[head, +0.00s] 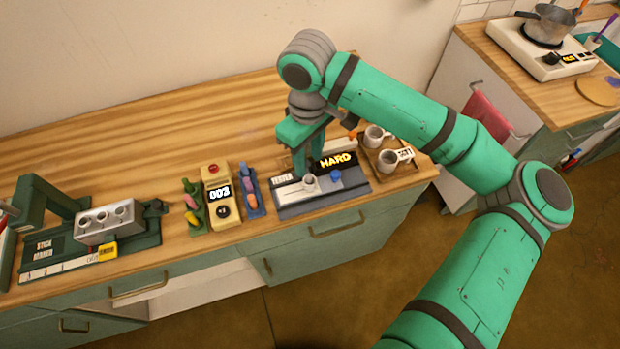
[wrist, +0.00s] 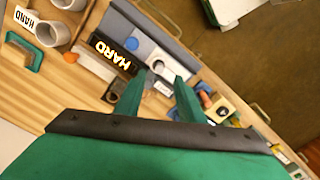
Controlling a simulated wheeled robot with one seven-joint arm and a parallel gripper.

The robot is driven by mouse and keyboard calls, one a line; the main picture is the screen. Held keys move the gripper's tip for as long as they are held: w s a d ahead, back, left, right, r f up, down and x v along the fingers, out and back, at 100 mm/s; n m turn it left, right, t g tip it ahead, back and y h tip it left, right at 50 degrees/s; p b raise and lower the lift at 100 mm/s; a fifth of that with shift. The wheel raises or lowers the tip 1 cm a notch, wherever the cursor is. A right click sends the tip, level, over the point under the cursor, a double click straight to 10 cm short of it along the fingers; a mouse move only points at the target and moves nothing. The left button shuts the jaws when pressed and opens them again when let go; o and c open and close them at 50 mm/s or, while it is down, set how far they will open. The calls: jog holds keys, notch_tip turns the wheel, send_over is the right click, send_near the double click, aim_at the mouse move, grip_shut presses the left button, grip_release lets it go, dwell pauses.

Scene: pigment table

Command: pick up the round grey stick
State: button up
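The grey round piece (head: 309,180), which I take for the round grey stick, is on the tester (head: 293,210) next to a round blue piece (head: 336,174). Only its light top shows clearly. In the wrist view the grey piece (wrist: 157,66) appears just beyond my fingertips, in line with the gap between them. My gripper (wrist: 162,77) is open, pointing down over the tester, with nothing visibly held. In the head view my gripper (head: 301,172) is just behind and left of the grey piece. I cannot tell whether the fingers touch it.
The tester's display (head: 335,161) reads HARD. A wooden tray (head: 372,155) with two grey cups stands right of it. Left are a blue rack (head: 252,199) of coloured pieces, a yellow counter device (head: 219,195) and a stick maker (head: 65,262).

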aim_at(309, 176)
jog(key=shift+s+a+f, duration=0.2)
jog(key=shift+a+f, duration=0.05)
jog(key=shift+f, duration=0.35)
jog(key=shift+w+d+f, duration=0.1)
jog(key=shift+d+f, duration=0.1)
jog(key=shift+f, duration=1.15)
jog(key=shift+w+d+f, duration=0.1)
jog(key=shift+d+f, duration=0.05)
jog(key=shift+f, duration=1.15)
jog(key=shift+c, duration=0.5)
grip_shut()
